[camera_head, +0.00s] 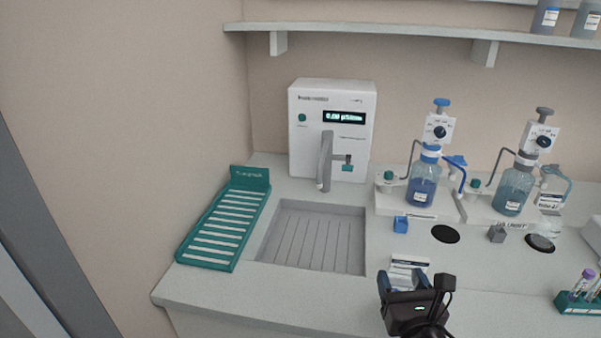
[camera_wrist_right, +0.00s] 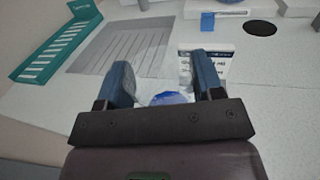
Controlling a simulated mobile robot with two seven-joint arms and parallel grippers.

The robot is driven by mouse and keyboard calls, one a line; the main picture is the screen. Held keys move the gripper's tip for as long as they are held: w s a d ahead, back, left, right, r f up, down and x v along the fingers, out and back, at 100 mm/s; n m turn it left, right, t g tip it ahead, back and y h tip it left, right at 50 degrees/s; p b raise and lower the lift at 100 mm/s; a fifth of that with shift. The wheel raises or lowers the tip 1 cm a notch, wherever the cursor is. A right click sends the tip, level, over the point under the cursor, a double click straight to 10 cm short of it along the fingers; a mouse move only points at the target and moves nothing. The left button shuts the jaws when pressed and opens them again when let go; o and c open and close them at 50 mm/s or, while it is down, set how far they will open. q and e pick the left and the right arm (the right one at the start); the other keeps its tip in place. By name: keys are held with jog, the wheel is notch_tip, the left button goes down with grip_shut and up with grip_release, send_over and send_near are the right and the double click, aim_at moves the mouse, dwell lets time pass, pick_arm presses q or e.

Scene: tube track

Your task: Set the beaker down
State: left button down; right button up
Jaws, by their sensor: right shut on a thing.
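My right gripper (camera_head: 414,280) is above the front of the counter, just in front of a printed card. In the right wrist view, its two blue fingers (camera_wrist_right: 162,72) stand on either side of a clear vessel with blue liquid (camera_wrist_right: 170,98). This appears to be the beaker, and the gripper is shut on it. The gripper body hides most of the beaker, so I cannot tell whether its base touches the counter. In the head view the beaker is hidden behind the gripper. My left gripper is not in view.
The printed card (camera_head: 409,262) lies just beyond the gripper. A sunken sink (camera_head: 315,240) and green rack (camera_head: 228,222) are to the left. Two dispenser bottles (camera_head: 422,190) (camera_head: 513,192) stand behind. A black disc (camera_head: 445,234) and a tube rack (camera_head: 580,303) are to the right.

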jog(key=shift+w+r, duration=0.15)
jog(key=shift+r, duration=0.15)
jog(key=w+a+r+n+y+p, duration=0.1)
jog(key=w+a+r+y, duration=0.1)
jog(key=w+a+r, duration=0.45)
jog(key=w+a+r+n+y+p, duration=0.1)
jog(key=w+a+r+p, duration=0.15)
jog(key=a, duration=0.75)
jog(key=w+a+f+m+h, duration=0.2)
jog(key=w+a+f+h, duration=0.15)
jog(key=a+f, duration=0.35)
jog(key=d+f+m+h, duration=0.2)
jog(key=f+h, duration=0.1)
jog(key=d+f+m+h, duration=0.1)
jog(key=f+h, duration=0.1)
jog(key=shift+s+d+f+m+g, duration=0.1)
jog(key=shift+d+m+g, duration=0.2)
jog(key=shift+g, duration=0.1)
jog(key=shift+d+m+h, duration=0.3)
jog(key=shift+d+h, duration=0.1)
jog(key=shift+h, duration=0.05)
jog(key=shift+f+b+x, duration=0.45)
jog(key=shift+f+x, duration=0.2)
jog(key=shift+x, duration=2.3)
jog(key=shift+f+b+x, duration=0.45)
jog(key=shift+f+x, duration=0.25)
jog(key=shift+x, duration=2.2)
jog(key=shift+f+b+x, duration=0.45)
jog(key=shift+f+x, duration=0.2)
jog(key=shift+x, duration=2.3)
